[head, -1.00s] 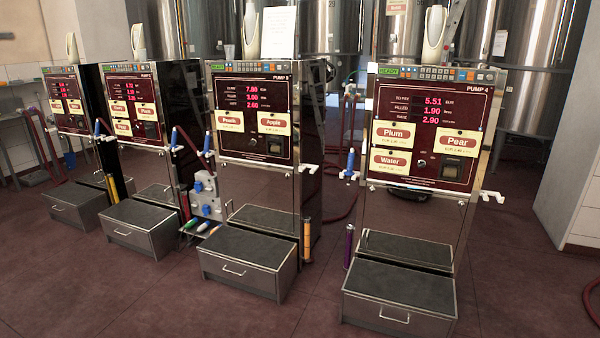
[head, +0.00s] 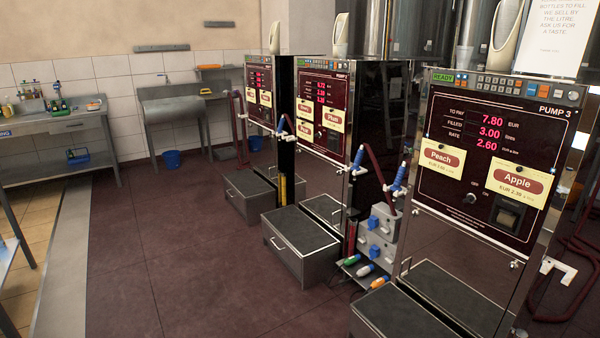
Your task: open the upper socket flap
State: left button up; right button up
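A grey socket box (head: 378,236) stands between the second pump and Pump 3, right of the middle in the head view. It carries two blue flaps, one above the other. The upper socket flap (head: 374,222) and the lower socket flap (head: 374,250) both look shut, though they are small here. Neither of my grippers is in view.
Pump 3 (head: 480,190) stands close on the right of the box, with a step drawer (head: 395,312) in front. The second pump (head: 322,150) and its step (head: 300,245) stand to the left. Blue-handled nozzles (head: 399,178) hang nearby. Open floor (head: 190,240) lies at left; sinks and a bucket (head: 172,159) are behind.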

aim_at(371, 224)
jog(key=i+j+z, duration=0.25)
jog(key=i, duration=0.2)
jog(key=i+j+z, duration=0.2)
jog(key=i, duration=0.3)
jog(key=i+j+z, duration=0.25)
jog(key=i, duration=0.2)
